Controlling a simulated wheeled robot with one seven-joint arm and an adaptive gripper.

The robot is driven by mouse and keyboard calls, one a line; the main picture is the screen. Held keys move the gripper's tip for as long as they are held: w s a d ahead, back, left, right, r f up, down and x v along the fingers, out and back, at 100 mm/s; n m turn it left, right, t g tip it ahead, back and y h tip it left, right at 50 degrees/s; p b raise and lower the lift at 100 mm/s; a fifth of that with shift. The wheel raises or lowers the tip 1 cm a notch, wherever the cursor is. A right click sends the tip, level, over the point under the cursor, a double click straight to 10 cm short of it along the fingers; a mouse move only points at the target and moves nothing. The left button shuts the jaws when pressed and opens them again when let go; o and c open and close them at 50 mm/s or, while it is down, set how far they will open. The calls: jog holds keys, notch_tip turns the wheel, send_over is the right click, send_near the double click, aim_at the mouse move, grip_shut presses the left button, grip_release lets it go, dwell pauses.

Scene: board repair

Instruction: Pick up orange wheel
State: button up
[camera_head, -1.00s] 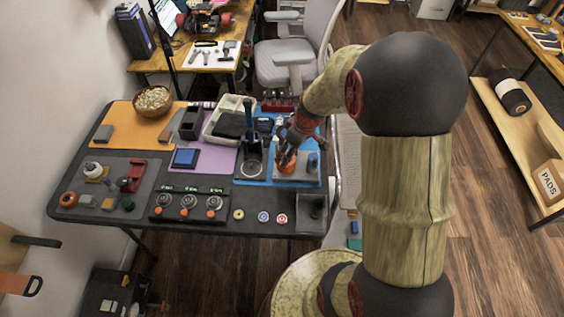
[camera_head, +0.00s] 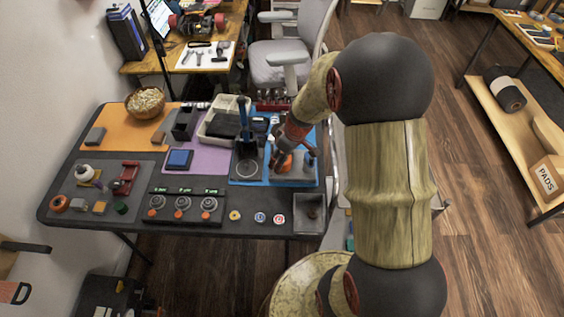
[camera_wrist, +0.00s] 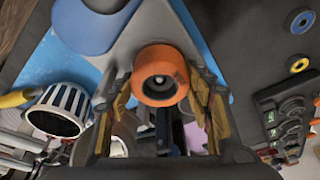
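The orange wheel (camera_wrist: 160,75) has a dark hub and sits in the upper middle of the wrist view. It lies over a grey pad at the edge of the blue mat. My gripper (camera_wrist: 160,92) is open, with one finger on each side of the wheel and narrow gaps beside it. In the head view, my gripper (camera_head: 293,157) is low over the right part of the table, beside the orange wheel (camera_head: 284,165). The arm partly hides that spot.
A dark holder with a blue-handled tool (camera_head: 245,125) stands just left of my gripper. A grey square tray (camera_head: 309,228) is at the front right corner. Another orange ring (camera_head: 60,204) lies far left. A striped cylinder (camera_wrist: 60,108) is near my left finger.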

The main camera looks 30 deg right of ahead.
jog(key=c, duration=0.5)
